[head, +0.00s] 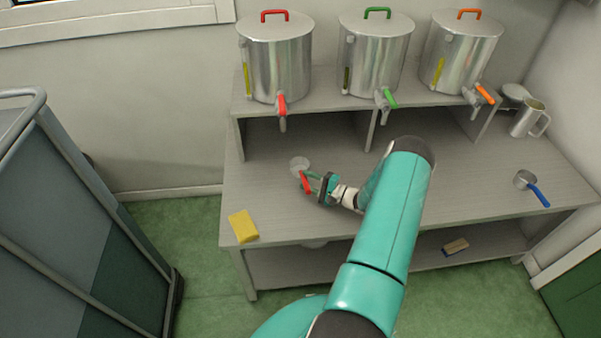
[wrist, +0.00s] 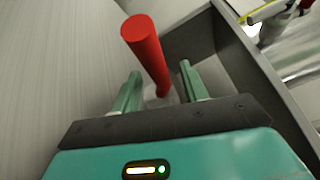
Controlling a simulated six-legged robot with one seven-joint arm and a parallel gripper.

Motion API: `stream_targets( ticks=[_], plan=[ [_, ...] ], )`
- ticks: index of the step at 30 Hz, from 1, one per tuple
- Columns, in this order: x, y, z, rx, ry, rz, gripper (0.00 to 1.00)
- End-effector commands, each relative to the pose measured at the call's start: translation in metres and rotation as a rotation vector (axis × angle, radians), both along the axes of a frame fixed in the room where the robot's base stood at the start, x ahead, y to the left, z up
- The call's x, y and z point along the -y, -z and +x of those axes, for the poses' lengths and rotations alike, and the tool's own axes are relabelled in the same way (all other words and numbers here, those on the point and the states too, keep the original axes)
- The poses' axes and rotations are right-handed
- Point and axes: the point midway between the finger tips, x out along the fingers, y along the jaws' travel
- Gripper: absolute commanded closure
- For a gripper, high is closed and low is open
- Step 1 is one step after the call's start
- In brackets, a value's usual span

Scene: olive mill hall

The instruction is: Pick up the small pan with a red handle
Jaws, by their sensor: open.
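The small pan (head: 299,164) with a red handle (head: 305,182) is on the worktop, left of centre in the head view. Its bowl looks pale and points away from me. My gripper (head: 312,184) is open at the handle, coming from the right. In the wrist view the red handle (wrist: 148,48) runs between the two spread green fingers. I cannot tell whether either finger touches it. The pan's bowl is mostly hidden behind the gripper there.
A yellow sponge (head: 243,226) lies near the worktop's (head: 270,215) front left corner. Several steel tanks with taps (head: 275,60) stand on the raised shelf (head: 330,97) behind.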

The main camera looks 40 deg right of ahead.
Motion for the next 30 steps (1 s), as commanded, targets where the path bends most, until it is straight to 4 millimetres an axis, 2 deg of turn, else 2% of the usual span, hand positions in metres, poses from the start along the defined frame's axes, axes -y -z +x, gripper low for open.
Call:
stream_targets(
  ticks=[4,11,15,17,18,30],
  plan=[
    [-0.007,0.0,0.017,-0.001,0.0,0.0,0.56],
    [-0.007,0.0,0.018,0.0,0.001,0.0,0.58],
    [-0.007,0.0,0.018,-0.001,0.001,0.001,0.85],
    [-0.007,0.0,0.018,0.0,0.001,0.0,0.97],
    [-0.007,0.0,0.018,0.0,0.001,0.0,1.0],
    [-0.007,-0.002,0.018,0.001,0.001,-0.001,1.0]
  ],
)
